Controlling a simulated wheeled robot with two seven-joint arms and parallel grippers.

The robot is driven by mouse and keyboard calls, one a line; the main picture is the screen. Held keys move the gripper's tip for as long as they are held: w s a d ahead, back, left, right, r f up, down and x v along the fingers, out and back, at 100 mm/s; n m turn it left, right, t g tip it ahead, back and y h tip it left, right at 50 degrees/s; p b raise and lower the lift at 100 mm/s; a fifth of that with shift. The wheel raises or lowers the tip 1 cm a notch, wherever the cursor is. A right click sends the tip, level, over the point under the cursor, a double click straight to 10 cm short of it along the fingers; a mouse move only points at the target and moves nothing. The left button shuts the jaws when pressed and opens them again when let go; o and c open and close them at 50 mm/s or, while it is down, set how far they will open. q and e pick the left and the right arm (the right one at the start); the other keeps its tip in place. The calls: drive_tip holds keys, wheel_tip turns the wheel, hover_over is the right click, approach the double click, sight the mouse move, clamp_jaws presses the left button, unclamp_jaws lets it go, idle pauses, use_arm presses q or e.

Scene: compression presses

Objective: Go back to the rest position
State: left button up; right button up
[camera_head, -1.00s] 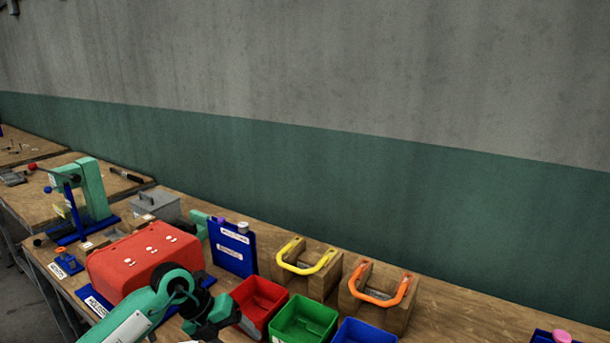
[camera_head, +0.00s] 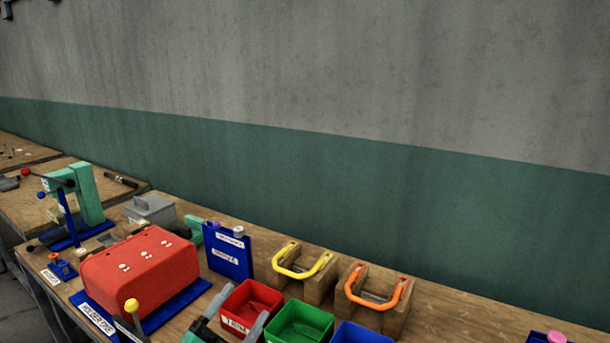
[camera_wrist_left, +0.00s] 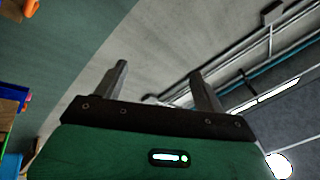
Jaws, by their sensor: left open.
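My left gripper (camera_head: 246,300) is at the bottom edge of the head view, in front of the red bin (camera_head: 262,292). Its two grey fingers are spread and point upward, with nothing between them. In the left wrist view the open fingers (camera_wrist_left: 158,70) are also empty and face the wall and ceiling pipes. Most of the left arm is below the picture. My right gripper is not in view.
A red press housing (camera_head: 150,270) on a blue base and a yellow-knobbed lever (camera_head: 131,306) stand left of the gripper. Green (camera_head: 300,318) and blue (camera_head: 360,334) bins are to the right. Yellow-handled (camera_head: 303,262) and orange-handled (camera_head: 378,290) wooden blocks stand behind.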

use_arm(q)
drive_tip(key=s+a+f+n+g+y, duration=0.2)
drive_tip(key=s+a+f+n+y, duration=0.1)
drive_tip(key=a+f+n+y, duration=0.35)
drive_tip(key=s+a+f+n+g+y, duration=0.3)
drive_tip(key=a+f+n+y, duration=0.25)
drive_tip(key=f+n, duration=0.2)
drive_tip(key=s+d+f+n+g, duration=0.1)
drive_tip(key=s+f+g, duration=0.55)
drive_tip(key=s, duration=0.45)
drive_tip(key=s+f+g, duration=0.5)
drive_tip(key=s+f, duration=0.2)
drive_tip(key=s, duration=0.4)
wheel_tip(320, 180, down, 29)
drive_tip(key=s+a+f+g, duration=0.2)
drive_tip(key=s+a+f, duration=0.1)
drive_tip(key=s+f, duration=1.6)
wheel_tip(320, 180, down, 2)
drive_tip(key=shift+s+a+f, duration=0.1)
drive_tip(key=shift+s+a, duration=0.05)
drive_tip(key=shift+a, duration=0.05)
